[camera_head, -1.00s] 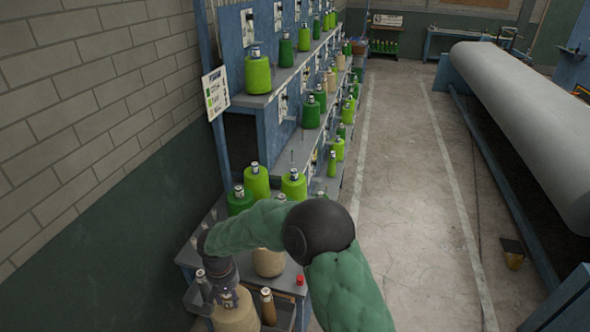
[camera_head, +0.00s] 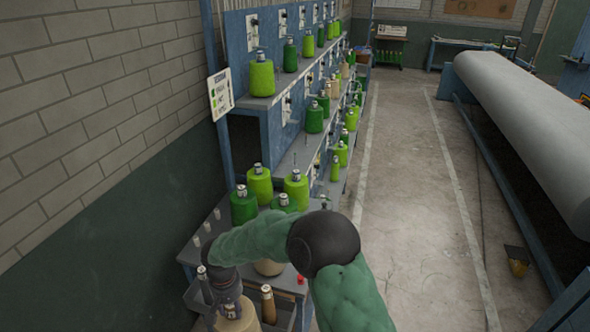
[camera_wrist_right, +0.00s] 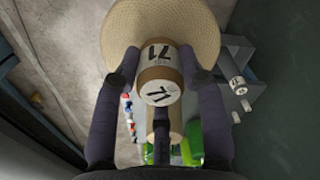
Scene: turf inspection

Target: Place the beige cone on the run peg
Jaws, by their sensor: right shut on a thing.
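My right gripper (camera_head: 229,298) is shut on a beige cone (camera_head: 236,321) at the bottom of the head view, low beside the near table. In the right wrist view, the gripper's fingers (camera_wrist_right: 160,68) close around the cone's tube top, marked 71. The wide beige cone body (camera_wrist_right: 165,22) extends beyond them. Bare pegs (camera_head: 207,227) stand on the table's left side, and another bare peg (camera_head: 308,139) stands on the lower shelf. I cannot tell which is the run peg. Another beige cone (camera_head: 268,267) is partly hidden behind my right arm. My left gripper is not in view.
Green cones (camera_head: 259,186) crowd the near table, and more line the shelf rack (camera_head: 241,40) running back. A sign (camera_head: 220,93) hangs on the rack post. A red button (camera_head: 300,280) is at the table's front. The aisle floor (camera_head: 410,200) is clear; a large roll (camera_head: 520,120) lies right.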

